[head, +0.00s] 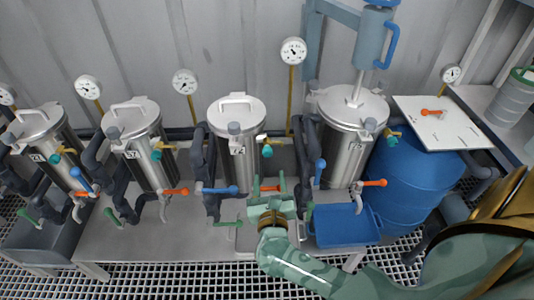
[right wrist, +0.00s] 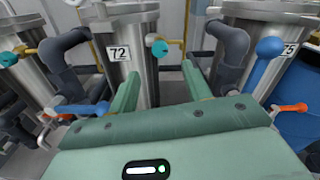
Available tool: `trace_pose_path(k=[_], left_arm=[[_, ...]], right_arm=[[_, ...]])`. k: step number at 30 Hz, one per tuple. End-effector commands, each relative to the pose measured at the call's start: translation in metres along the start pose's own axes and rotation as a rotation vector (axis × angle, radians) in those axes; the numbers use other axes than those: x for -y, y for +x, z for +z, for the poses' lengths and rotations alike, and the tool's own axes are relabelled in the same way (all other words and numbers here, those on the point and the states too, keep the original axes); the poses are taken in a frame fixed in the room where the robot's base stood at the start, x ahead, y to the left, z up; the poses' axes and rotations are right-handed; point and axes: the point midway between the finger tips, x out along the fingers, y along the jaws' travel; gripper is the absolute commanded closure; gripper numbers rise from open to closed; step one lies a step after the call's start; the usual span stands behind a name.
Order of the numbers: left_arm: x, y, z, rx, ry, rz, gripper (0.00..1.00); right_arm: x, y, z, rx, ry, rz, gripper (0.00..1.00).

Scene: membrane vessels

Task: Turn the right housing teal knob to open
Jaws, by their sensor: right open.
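The steel housing (head: 237,118) labelled 72 carries a teal knob (head: 267,151) on a brass fitting at its right side. The rightmost steel housing (head: 345,135), labelled 75, carries another teal knob (head: 391,140) at its upper right. My right gripper (head: 269,187) is open and empty, below and in front of housing 72. In the right wrist view its two fingers (right wrist: 160,72) point towards housing 72, whose teal knob (right wrist: 159,48) shows between and beyond them, apart from both. In that view the teal knob of housing 75 does not show. My left gripper is out of view.
Blue levers (head: 319,171) and orange levers (head: 374,183) stick out between the housings. Dark pipes (head: 305,160) run beside them. A blue bin (head: 345,226) and a blue barrel (head: 412,185) stand at the right. Two more housings stand left.

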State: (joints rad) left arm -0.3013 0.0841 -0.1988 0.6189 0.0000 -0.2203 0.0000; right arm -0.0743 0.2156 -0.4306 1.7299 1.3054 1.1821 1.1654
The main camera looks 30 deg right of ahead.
Motion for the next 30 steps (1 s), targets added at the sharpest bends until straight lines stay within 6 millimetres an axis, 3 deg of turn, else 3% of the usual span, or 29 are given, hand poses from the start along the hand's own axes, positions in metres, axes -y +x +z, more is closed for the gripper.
trace_pose_path(k=[6,12,18,25,26,30], left_arm=[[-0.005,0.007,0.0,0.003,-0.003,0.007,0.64],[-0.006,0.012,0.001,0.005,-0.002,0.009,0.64],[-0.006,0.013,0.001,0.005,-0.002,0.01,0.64],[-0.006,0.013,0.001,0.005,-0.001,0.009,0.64],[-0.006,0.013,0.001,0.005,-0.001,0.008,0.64],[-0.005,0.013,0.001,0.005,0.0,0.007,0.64]], right_arm=[[0.0,0.057,-0.001,0.003,-0.004,-0.001,0.51],[0.0,0.09,-0.001,0.001,-0.004,0.0,0.51],[0.0,0.102,-0.001,0.0,-0.003,0.0,0.51],[0.0,0.103,0.0,0.0,-0.003,0.0,0.51],[0.0,0.103,0.0,0.0,-0.003,0.0,0.57],[0.0,0.103,0.0,0.0,-0.003,0.0,0.96]])
